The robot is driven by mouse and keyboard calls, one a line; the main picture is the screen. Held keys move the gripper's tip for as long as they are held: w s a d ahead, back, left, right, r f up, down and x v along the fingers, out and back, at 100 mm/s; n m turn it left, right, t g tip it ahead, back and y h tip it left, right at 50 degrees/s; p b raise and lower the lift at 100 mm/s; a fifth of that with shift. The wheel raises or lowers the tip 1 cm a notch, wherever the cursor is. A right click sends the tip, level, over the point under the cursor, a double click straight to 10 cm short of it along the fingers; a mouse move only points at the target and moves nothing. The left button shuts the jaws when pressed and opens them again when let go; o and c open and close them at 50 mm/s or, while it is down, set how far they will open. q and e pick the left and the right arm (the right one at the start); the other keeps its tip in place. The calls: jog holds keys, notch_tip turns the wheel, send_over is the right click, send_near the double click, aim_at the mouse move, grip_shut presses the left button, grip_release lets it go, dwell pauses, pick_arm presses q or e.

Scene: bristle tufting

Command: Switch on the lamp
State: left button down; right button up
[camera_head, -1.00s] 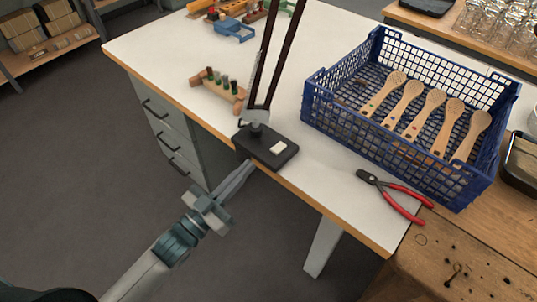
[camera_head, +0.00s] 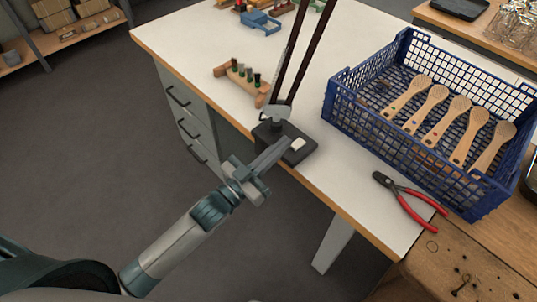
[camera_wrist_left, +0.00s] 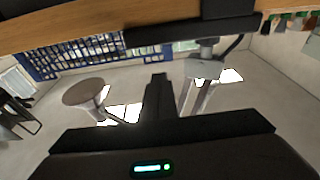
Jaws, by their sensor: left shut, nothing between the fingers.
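The lamp stands at the near edge of the white table, with a black base (camera_head: 302,157) and two dark rods (camera_head: 307,50) rising out of the top of the head view. A pale rocker switch (camera_head: 298,144) sits on top of the base. My left gripper (camera_head: 285,144) is shut and empty. Its fingertips overlap the base in the head view, just left of the switch; I cannot tell whether they touch. In the left wrist view the shut fingers (camera_wrist_left: 158,82) point up toward a dark shape at the table edge, and the switch does not show. My right gripper is not in view.
A blue crate (camera_head: 345,113) with several wooden brushes stands to the right. Red-handled pliers (camera_head: 408,200) lie in front of it. The floor left of the table is clear.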

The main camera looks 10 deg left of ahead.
aim_at(286, 154)
pick_arm(q)
jog(key=x, duration=0.3)
jog(key=shift+w+d+r+p, duration=0.1)
jog(key=shift+w+r+p, duration=0.1)
jog(key=shift+p, duration=0.1)
notch_tip(286, 154, down, 3)
jog(key=shift+s+r, duration=0.1)
jog(key=shift+r, duration=0.1)
jog(key=shift+s+f, duration=0.15)
jog(key=shift+f, duration=0.7)
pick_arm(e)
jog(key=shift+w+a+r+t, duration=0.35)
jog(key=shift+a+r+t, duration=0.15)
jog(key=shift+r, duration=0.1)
pick_arm(q)
jog(key=shift+s+f, duration=0.1)
jog(key=shift+f, duration=0.3)
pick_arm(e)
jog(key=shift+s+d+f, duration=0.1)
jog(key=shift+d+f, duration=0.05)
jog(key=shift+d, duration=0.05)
pick_arm(q)
jog(key=shift+r, duration=0.1)
